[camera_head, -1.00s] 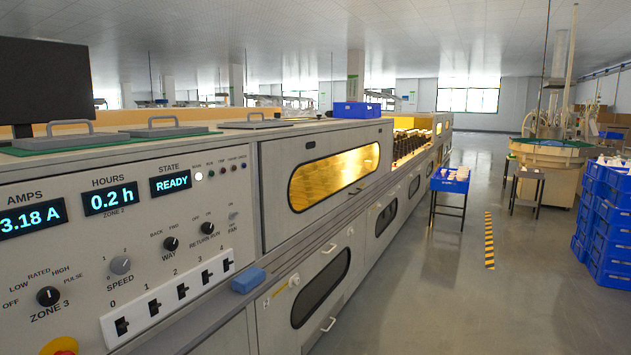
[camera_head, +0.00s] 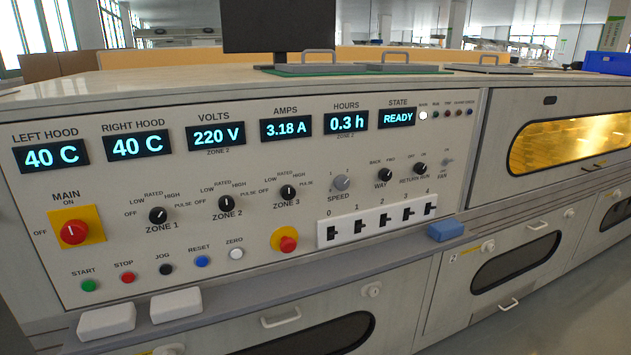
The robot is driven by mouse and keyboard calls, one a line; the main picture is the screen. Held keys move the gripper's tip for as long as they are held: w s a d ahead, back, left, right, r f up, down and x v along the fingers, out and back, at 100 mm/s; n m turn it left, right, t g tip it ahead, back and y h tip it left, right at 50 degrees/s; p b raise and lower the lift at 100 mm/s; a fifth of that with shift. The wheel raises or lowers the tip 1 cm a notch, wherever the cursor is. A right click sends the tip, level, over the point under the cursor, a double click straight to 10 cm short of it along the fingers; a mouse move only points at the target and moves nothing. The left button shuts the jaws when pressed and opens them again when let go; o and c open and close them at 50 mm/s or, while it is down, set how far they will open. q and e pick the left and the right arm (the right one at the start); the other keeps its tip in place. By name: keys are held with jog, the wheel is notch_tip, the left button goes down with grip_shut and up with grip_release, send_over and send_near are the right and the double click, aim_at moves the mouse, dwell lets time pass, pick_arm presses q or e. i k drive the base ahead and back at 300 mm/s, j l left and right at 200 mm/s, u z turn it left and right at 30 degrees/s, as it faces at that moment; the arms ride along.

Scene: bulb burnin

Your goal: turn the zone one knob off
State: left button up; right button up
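The zone one knob (camera_head: 158,215) is a small round black knob at the left of the control panel (camera_head: 330,195). Its printed positions run OFF, LOW, RATED, HIGH, PULSE from left to right. Its pale pointer mark seems to lean up and to the right, away from OFF, but it is too small to read exactly. Nothing touches or covers the knob. Neither of my grippers shows in the head view.
Close by are the zone two knob (camera_head: 226,203), zone three knob (camera_head: 288,192), red main switch (camera_head: 74,232) and red mushroom button (camera_head: 287,243). A ledge below holds two white blocks (camera_head: 106,321) (camera_head: 176,304) and a blue block (camera_head: 444,230). Space before the panel looks clear.

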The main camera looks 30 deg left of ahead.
aim_at(158, 216)
jog(key=u, duration=1.7)
